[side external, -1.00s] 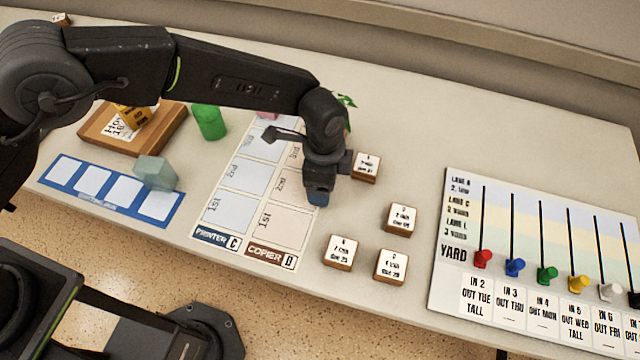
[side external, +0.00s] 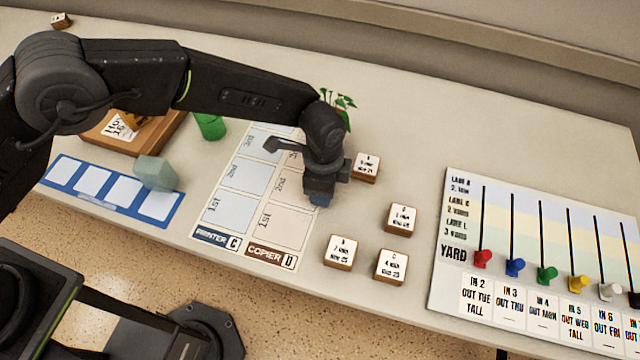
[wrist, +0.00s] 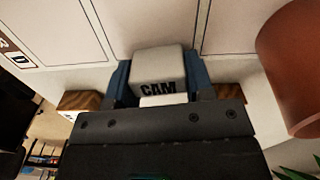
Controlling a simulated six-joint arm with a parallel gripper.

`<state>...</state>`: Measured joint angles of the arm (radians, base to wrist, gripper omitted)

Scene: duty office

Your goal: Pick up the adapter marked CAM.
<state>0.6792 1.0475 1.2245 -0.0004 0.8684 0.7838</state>
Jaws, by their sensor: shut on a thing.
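The adapter marked CAM (wrist: 158,72) is a pale block with dark letters on its face, seen in the wrist view. My gripper (wrist: 158,80) has its blue fingers on either side of it and is shut on it. In the side external view my gripper (side external: 319,198) points down over the right edge of the column labelled COPIER D (side external: 270,256). The adapter is hidden there behind the fingers, so I cannot tell whether it touches the surface.
Several labelled wooden blocks (side external: 366,167) stand to the right. A potted plant (side external: 343,102) is behind my wrist; its brown pot (wrist: 292,65) is close in the wrist view. A peg board (side external: 535,240) is far right. A green cylinder (side external: 210,126) and pale green block (side external: 155,173) stand left.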

